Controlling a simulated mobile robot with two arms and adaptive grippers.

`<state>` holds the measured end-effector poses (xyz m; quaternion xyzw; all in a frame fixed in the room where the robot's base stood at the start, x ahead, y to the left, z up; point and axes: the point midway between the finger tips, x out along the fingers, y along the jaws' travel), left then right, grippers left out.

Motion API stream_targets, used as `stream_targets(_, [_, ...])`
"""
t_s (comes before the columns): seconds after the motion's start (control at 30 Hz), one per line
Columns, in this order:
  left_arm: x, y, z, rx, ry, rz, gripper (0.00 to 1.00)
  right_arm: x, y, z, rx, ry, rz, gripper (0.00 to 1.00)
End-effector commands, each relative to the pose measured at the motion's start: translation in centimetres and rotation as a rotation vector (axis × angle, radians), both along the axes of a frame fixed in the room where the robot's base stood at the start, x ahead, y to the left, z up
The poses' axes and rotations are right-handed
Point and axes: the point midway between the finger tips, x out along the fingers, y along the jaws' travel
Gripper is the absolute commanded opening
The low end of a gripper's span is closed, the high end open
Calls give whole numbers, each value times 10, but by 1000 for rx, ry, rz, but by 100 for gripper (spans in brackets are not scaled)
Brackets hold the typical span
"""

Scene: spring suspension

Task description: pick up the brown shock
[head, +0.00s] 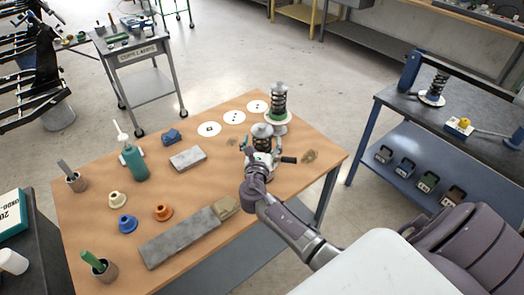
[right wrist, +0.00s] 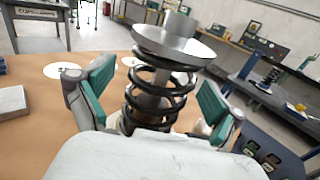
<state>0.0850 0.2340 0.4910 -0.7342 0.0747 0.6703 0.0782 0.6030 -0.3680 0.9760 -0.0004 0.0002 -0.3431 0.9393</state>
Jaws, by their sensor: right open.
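A shock with a dark coil spring and a grey metal top cap (head: 262,131) stands upright on the wooden table, near its right side. In the right wrist view the shock (right wrist: 158,98) is close up, with a brownish part low inside the coil. My right gripper (head: 260,151) is open, with one teal-padded finger on each side of the spring; gaps show between pads and coil. The shock's base is hidden behind my gripper. A second shock (head: 278,103) with a green collar stands just behind on a pale round stand. My left gripper is not in view.
White marked discs (head: 234,117) lie at the table's back edge. A green bottle (head: 133,162), grey blocks (head: 187,158), a long grey bar (head: 180,237) and coloured cone-shaped parts (head: 163,212) occupy the left and front. A dark workbench (head: 440,120) stands to the right.

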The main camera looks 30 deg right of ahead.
Motion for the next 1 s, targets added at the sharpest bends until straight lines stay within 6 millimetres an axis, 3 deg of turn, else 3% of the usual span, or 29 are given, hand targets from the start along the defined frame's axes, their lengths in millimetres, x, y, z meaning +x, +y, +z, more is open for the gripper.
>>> stream_targets(0.27, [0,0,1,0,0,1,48,4,-3,-1,1,0,0,94])
stream_targets(0.83, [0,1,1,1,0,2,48,3,-3,-1,1,0,0,2])
stream_targets(1.0, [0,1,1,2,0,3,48,4,-3,3,-2,-7,0,0])
